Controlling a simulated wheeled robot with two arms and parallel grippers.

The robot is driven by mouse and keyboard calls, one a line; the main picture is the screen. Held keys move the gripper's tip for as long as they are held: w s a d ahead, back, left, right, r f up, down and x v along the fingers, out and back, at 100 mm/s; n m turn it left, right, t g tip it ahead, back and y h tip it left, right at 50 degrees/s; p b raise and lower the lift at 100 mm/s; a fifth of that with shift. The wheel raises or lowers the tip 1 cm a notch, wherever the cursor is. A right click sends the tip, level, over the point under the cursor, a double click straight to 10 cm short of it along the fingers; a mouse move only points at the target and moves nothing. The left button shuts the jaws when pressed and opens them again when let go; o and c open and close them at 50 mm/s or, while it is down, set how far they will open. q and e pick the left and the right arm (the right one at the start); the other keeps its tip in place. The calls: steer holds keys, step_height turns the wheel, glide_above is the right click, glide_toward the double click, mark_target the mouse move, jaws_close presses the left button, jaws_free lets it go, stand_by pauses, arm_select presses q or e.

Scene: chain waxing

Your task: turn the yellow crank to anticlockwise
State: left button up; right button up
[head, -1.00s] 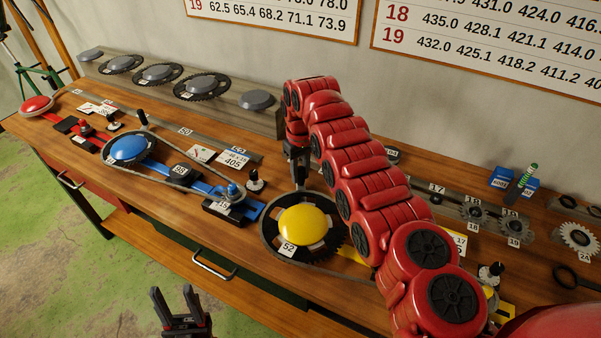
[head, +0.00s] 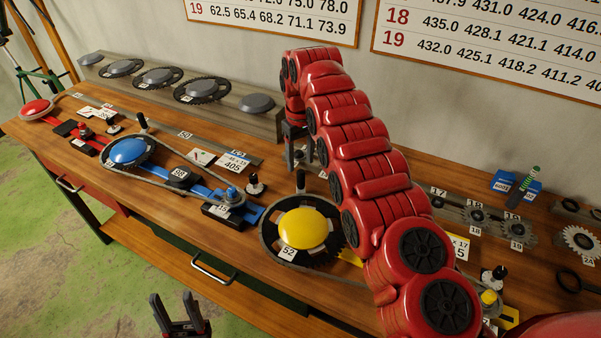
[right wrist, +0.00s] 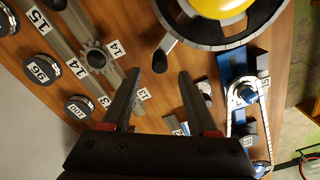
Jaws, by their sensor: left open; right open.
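The yellow crank is a yellow domed disc (head: 303,229) on a black chainring tagged 52, with a chain around it. Its upright black handle (head: 300,180) stands at the ring's far side. In the right wrist view, part of the yellow disc (right wrist: 218,6) shows at the top, and the dark handle (right wrist: 165,52) appears just beyond and between the fingertips. My right gripper (head: 294,158) is open and empty, pointing down behind the handle; it also shows in the right wrist view (right wrist: 160,82). My left gripper (head: 180,308) is open and empty in front of the table.
A blue crank (head: 128,151) with its chain lies to the left, and a red one (head: 36,109) farther left. A grey rack (head: 205,90) of chainrings runs along the back. Small sprockets (head: 476,215) lie to the right. My right arm hides part of the yellow assembly.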

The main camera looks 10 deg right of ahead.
step_height(320, 180, up, 11)
steer(key=p, duration=0.9)
steer(key=shift+f, duration=0.15)
